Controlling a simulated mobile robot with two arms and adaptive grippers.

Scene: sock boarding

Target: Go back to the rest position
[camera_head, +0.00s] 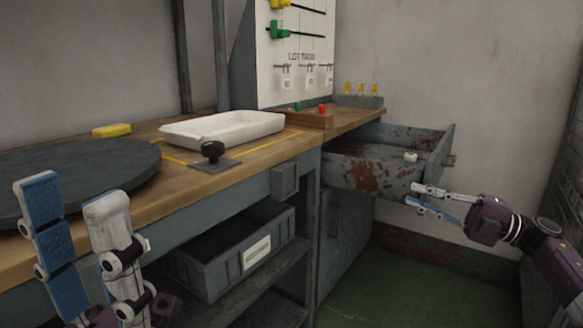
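My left gripper (82,208) is in the lower left, in front of the bench edge near the dark round plate. Its two fingers stand upright and apart, with nothing between them. My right gripper (427,202) is at the right, beside the open rusty drawer (375,171). Its fingers point left and a gap shows between their tips, with nothing seen in it. A small white object (411,157) is at the drawer's right side, apart from the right gripper.
The wooden bench (205,185) carries a dark round plate (90,172), white tray (222,129), black knob on a plate (212,152) and yellow item (111,130). A grey bin (220,262) sits on the shelf below. Green floor (400,285) is clear at lower right.

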